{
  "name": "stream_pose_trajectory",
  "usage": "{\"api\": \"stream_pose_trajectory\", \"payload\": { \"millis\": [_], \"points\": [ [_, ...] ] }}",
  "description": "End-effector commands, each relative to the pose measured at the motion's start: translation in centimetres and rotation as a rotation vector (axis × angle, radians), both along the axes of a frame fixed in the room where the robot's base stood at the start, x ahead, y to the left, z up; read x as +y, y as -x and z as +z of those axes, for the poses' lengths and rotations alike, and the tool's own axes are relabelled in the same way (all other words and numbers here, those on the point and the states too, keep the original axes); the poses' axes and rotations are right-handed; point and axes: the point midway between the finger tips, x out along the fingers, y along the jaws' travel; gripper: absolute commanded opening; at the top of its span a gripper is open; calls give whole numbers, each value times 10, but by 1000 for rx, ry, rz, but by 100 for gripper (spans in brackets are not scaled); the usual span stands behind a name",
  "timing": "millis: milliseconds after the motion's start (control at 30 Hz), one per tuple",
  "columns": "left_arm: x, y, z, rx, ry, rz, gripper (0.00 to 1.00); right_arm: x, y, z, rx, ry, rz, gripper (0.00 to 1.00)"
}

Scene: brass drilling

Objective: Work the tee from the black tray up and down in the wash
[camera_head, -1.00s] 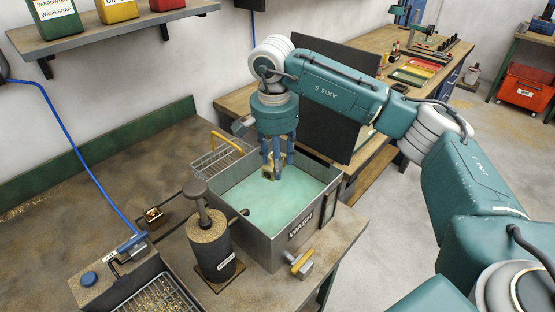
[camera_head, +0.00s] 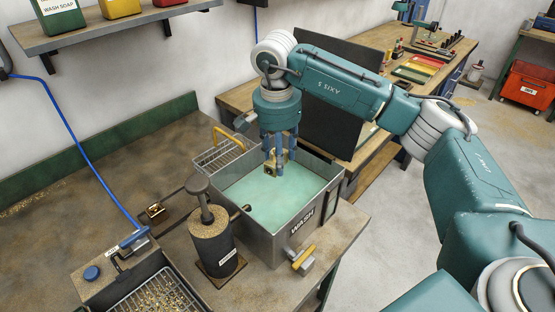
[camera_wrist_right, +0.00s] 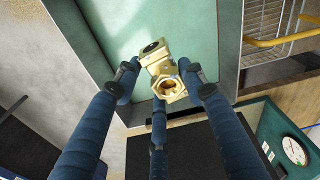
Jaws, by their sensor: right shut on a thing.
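The brass tee (camera_head: 271,166) is in my right gripper (camera_head: 279,170), above the pale green liquid in the wash tank (camera_head: 299,240), near its back wall. In the right wrist view the tee (camera_wrist_right: 163,70) sits between the blue fingers of my right gripper (camera_wrist_right: 165,82), with one threaded opening facing the camera. The liquid (camera_head: 265,201) also shows behind the tee in the right wrist view (camera_wrist_right: 190,30). My left gripper is not in view.
A wire basket (camera_head: 219,154) with a yellow handle hangs at the tank's back left. A dark canister (camera_head: 212,243) with a plunger stands close to the tank's left side. A tray of brass chips (camera_head: 155,299) lies at lower left. A black panel (camera_head: 340,108) stands behind the tank.

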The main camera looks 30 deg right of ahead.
Motion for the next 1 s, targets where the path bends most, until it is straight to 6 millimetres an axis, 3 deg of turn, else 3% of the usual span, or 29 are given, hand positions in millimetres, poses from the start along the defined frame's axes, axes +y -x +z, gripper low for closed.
{"api": "stream_pose_trajectory", "payload": {
  "millis": [500,867,1000],
  "points": [
    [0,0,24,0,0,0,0,0,-1,39,-3,-1,0,0],
    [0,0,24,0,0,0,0,0,0,41,-3,-1,2,0],
    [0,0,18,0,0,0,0,11,9,37,-5,-6,81,0]
  ]
}}
